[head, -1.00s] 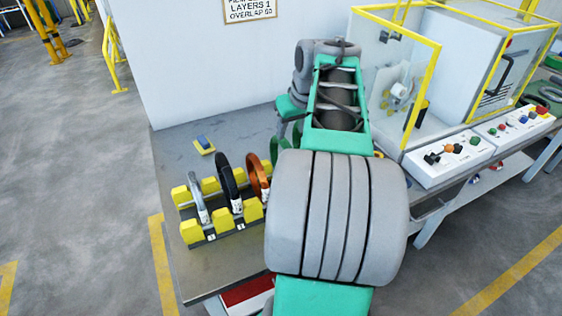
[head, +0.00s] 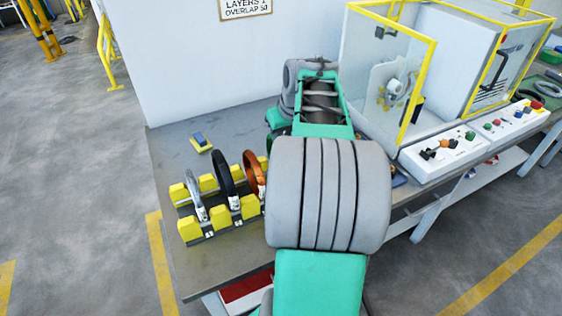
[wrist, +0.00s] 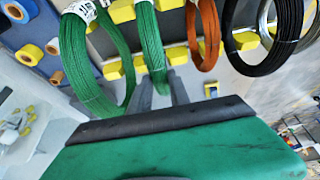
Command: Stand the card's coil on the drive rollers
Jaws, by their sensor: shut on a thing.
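In the wrist view my gripper (wrist: 160,93) is shut on a green coil (wrist: 150,42), seen nearly edge-on between the fingers. A second, larger-looking green coil (wrist: 68,62) with a white tag is just left of it. To the right are an orange coil (wrist: 204,30) and a black coil (wrist: 262,45). The head view shows the steel coil (head: 194,196), black coil and orange coil upright in the yellow-block rack (head: 190,229); my arm hides the gripper and green coils. The wall card (head: 246,9) reads layers 1, its top cut off. The drive rollers are not clearly visible.
The yellow-framed machine enclosure (head: 432,60) stands right of my arm, with control boxes (head: 440,152) in front. A small blue-and-yellow item (head: 201,144) lies on the table (head: 165,165) behind the rack. Several blue and orange rolls (wrist: 28,52) show at left in the wrist view.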

